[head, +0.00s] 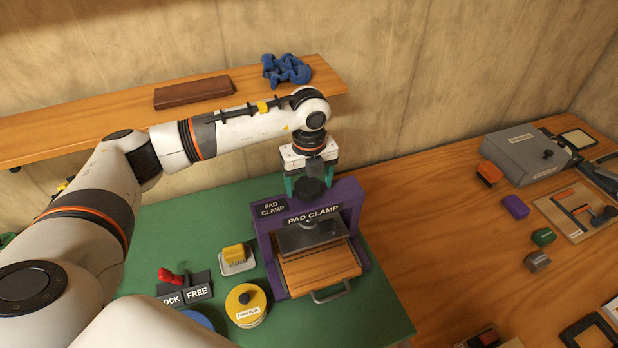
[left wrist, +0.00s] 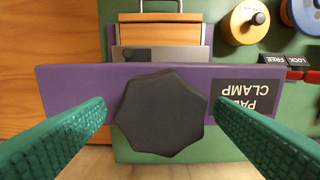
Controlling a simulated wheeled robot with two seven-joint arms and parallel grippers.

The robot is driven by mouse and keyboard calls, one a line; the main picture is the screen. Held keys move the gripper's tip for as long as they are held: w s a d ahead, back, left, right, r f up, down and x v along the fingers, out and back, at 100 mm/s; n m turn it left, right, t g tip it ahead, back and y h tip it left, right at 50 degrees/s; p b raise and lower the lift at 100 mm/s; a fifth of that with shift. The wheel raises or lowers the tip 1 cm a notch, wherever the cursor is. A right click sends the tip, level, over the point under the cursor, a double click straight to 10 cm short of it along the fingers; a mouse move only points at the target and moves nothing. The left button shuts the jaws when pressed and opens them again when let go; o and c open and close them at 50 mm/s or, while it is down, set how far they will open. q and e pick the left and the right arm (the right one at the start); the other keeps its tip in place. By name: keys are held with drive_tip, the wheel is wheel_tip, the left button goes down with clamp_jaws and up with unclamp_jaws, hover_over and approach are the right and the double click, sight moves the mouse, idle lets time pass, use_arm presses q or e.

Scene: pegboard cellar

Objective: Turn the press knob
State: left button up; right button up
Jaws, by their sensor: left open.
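The press is a purple frame (head: 358,225) labelled PAD CLAMP, standing on a green mat (head: 385,312). Its black, many-sided knob (head: 309,188) sits on top of the crossbar. The knob also shows from above in the left wrist view (left wrist: 160,112). My left gripper (head: 309,186) points down over the knob. Its green fingers (left wrist: 160,118) are open, one on each side of the knob, with a visible gap on both sides in the wrist view. Below the crossbar are a grey plate (head: 300,240) and a wooden drawer (head: 320,267) with a metal handle. My right gripper is not in view.
Left of the press are a yellow round tin (head: 246,306), a yellow block on a white dish (head: 236,257) and a red lever by LOCK and FREE labels (head: 198,290). A shelf (head: 90,118) holds a brown box (head: 193,92) and blue cloth (head: 286,69).

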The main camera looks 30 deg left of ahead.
use_arm(q)
drive_tip(key=c, duration=1)
